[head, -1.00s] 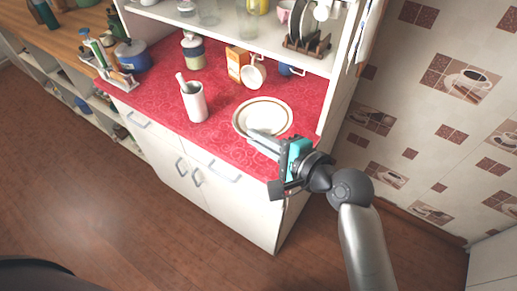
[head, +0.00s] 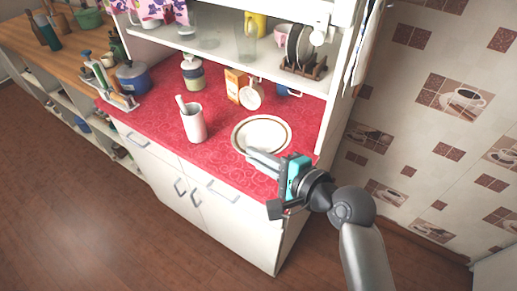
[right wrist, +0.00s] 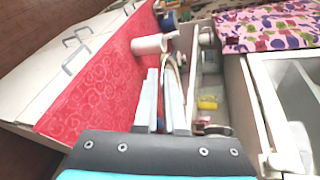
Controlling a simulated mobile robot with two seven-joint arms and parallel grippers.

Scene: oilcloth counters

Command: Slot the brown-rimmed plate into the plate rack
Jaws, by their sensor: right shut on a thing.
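The brown-rimmed plate (head: 262,130) is white with a brown ring and looks flat at the right end of the red counter. I cannot tell whether it touches the counter. My right gripper (head: 264,158) is shut on its near edge, and the fingers hide part of that rim. In the right wrist view the plate shows edge-on (right wrist: 172,76) between the two pale fingers (right wrist: 163,100). The plate rack (head: 303,70) is brown and stands on the shelf above, at its right end, with plates upright in it. My left gripper is not in view.
A glass (head: 246,45) and a pink cup (head: 284,37) stand left of the rack. The cabinet's side panel (head: 338,90) bounds the right.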

